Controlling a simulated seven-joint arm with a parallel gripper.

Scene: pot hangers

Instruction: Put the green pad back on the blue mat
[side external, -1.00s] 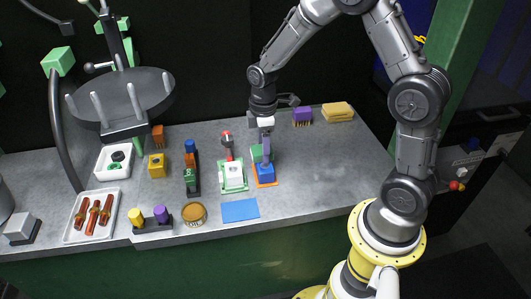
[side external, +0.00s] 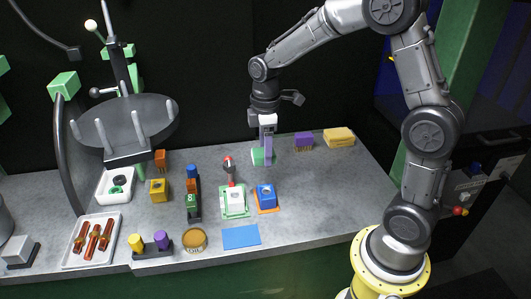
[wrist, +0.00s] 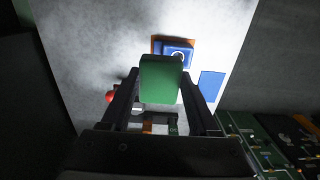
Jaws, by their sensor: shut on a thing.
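My gripper (side external: 267,155) is shut on the green pad (side external: 262,157), a green block with a white lower part in the side external view. In the wrist view the green pad (wrist: 160,80) sits between the two fingers, and the table shows beyond it. The pad appears raised, but its exact height is hard to tell. The blue mat (side external: 241,237) is a flat, bare rectangle near the table's front edge. It also shows in the wrist view (wrist: 211,85), right of the held pad. Both are in clear sight, apart from each other.
A blue block (side external: 266,195) on an orange mat (side external: 268,209) stands behind and right of the blue mat. A purple brush (side external: 304,140) and yellow sponges (side external: 339,137) lie back right.

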